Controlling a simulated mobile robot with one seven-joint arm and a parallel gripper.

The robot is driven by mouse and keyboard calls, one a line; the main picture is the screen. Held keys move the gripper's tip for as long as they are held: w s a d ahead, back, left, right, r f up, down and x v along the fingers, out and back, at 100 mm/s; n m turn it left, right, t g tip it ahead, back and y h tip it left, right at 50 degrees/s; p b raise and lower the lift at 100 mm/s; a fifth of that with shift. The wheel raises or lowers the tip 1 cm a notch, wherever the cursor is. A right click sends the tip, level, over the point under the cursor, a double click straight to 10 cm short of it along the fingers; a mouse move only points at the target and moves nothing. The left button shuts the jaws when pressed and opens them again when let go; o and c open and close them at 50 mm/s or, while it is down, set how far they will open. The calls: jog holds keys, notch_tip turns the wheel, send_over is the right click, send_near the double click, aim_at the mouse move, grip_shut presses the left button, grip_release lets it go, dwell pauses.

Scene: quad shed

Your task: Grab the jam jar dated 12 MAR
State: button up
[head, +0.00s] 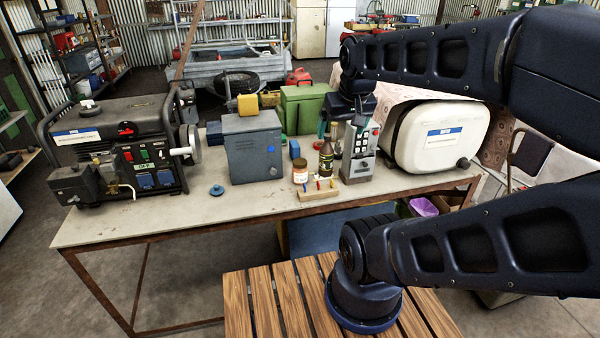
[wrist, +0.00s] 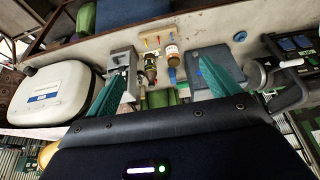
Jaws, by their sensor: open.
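A small amber jar (head: 300,171) with a pale label and light lid stands upright on the workbench (head: 240,208); its date cannot be read. It also shows in the wrist view (wrist: 172,52), past the fingertips and between their lines. A dark bottle (head: 326,158) stands just right of it in the head view. My gripper (wrist: 164,70) is open and empty, its two teal fingers spread wide. In the head view my gripper (head: 345,120) hangs above the bench, behind the bottle and grey control box, which partly hide it.
A wooden block with coloured pegs (head: 318,191) lies in front of the jar. A grey metal box (head: 252,148) stands to its left and a grey control box (head: 359,150) to its right. A generator (head: 120,150) and white tank (head: 435,137) fill the bench ends. The front left is mostly clear.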

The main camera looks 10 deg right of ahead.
aim_at(299, 161)
jog(key=shift+w, duration=0.1)
jog(key=w+a+f+m+g+h, duration=0.1)
jog(key=w+a+f+m, duration=0.25)
jog(key=w+f, duration=0.55)
jog(key=w+a+f+m+h, duration=0.1)
jog(key=w+a+f+m, duration=0.2)
jog(key=w+a+f, duration=0.5)
jog(key=w+a+f+m+g+h, duration=0.1)
jog(key=w+f+m, duration=0.2)
jog(key=w+f, duration=0.65)
jog(key=shift+w+d+f, duration=0.35)
jog(key=shift+w+d, duration=0.6)
jog(key=shift+d, duration=0.55)
jog(key=shift+w+d+f, duration=0.4)
jog(key=shift+w+d, duration=0.5)
jog(key=shift+d, duration=0.65)
jog(key=shift+w+d+f, duration=0.35)
jog(key=shift+w+d, duration=0.6)
jog(key=shift+d, duration=0.55)
jog(key=shift+x, duration=2.5)
jog(key=shift+w, duration=0.1)
jog(key=shift+c, duration=0.2)
